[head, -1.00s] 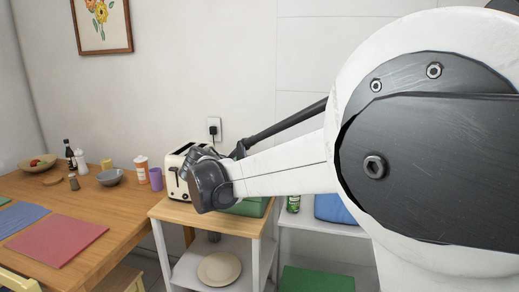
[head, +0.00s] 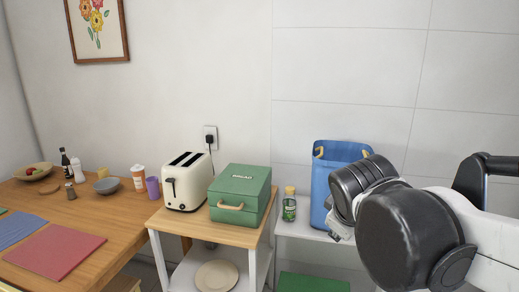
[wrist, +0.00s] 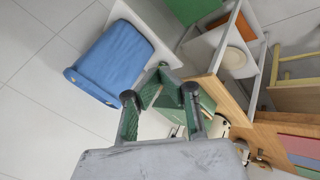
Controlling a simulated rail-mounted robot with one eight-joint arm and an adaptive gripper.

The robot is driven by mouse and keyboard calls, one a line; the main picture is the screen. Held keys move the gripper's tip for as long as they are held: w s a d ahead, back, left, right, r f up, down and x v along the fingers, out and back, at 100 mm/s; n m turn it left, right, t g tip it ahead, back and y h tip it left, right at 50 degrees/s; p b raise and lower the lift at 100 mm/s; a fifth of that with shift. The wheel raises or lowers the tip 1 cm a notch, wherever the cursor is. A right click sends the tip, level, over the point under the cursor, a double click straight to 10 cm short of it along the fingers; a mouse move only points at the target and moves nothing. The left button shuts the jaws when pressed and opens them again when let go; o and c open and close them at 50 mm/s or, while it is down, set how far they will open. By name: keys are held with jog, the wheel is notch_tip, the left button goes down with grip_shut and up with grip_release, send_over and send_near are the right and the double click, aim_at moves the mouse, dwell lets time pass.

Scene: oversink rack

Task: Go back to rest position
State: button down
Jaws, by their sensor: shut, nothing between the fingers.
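My gripper (wrist: 163,72) shows in the wrist view with its two green-tinted fingers closed together at the tips and nothing held. In the head view my forearm and dark wrist are at the right, in front of the blue bag (head: 326,172); the gripper's fingers are mostly hidden there. The green bread box (head: 240,193) stands shut on the small wooden-topped cart, apart from my arm. The cream toaster (head: 186,182) stands beside it on the left.
A glass jar (head: 289,207) stands on the white shelf (head: 296,229) left of the blue bag. A wooden table (head: 98,216) with mats, bottles, bowls and cups is at the left. A plate (head: 216,277) lies on the cart's lower shelf.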

jog(key=s+d+f+m+y+p, duration=0.1)
jog(key=s+f+m, duration=0.3)
jog(key=s+m, duration=0.4)
jog(key=shift+s+d+f+y+p, duration=0.2)
jog(key=shift+s+d+y+p, duration=0.35)
jog(key=shift+s, duration=2.2)
jog(key=shift+d, duration=0.1)
